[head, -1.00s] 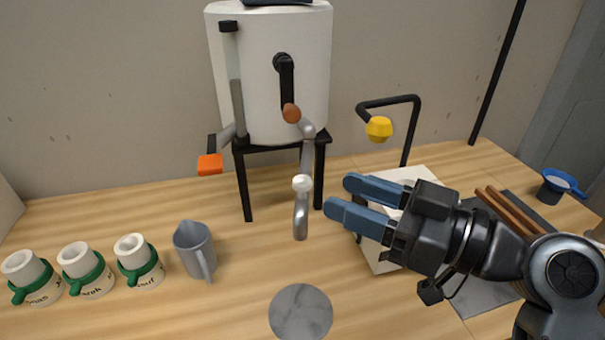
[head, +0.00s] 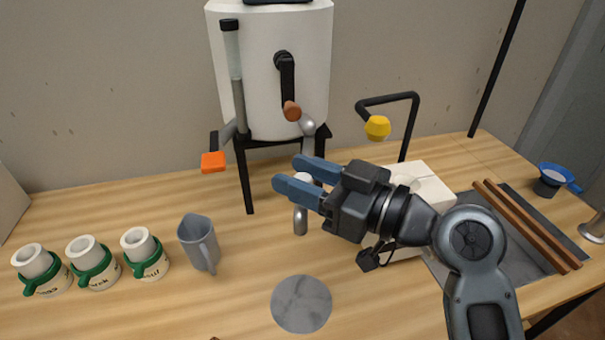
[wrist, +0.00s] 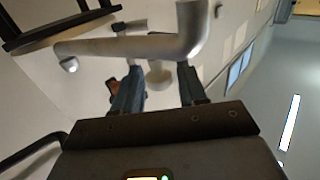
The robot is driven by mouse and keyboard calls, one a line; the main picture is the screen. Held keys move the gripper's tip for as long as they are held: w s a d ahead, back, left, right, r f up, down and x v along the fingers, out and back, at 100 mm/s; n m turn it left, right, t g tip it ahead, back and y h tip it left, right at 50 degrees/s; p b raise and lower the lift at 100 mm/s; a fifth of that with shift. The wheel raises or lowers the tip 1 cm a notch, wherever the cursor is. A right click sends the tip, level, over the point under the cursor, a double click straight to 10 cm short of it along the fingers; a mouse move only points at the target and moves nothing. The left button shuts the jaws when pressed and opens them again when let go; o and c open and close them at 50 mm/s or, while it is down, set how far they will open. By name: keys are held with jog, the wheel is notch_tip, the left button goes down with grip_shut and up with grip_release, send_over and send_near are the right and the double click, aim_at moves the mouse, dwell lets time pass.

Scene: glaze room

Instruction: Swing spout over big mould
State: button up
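The spout is a silver pipe (head: 300,220) hanging below the white tank, with its end over the bare table left of the big mould. Its white knob (head: 303,179) is partly hidden by my fingers. The wrist view shows the bent pipe (wrist: 140,46) and the knob (wrist: 158,75) between the fingers. My gripper (head: 289,172) is open around the knob, with some gap visible in the wrist view (wrist: 158,82). The big mould seems to be the white block (head: 432,187) right of the spout, partly hidden by my gripper and arm.
The white tank (head: 262,75) stands on a black stand (head: 244,180). A grey jug (head: 198,243), three green-banded moulds (head: 92,262) and a grey disc (head: 301,303) are on the table. A black bent pipe with a yellow knob (head: 377,127) rises behind the block.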

grip_shut()
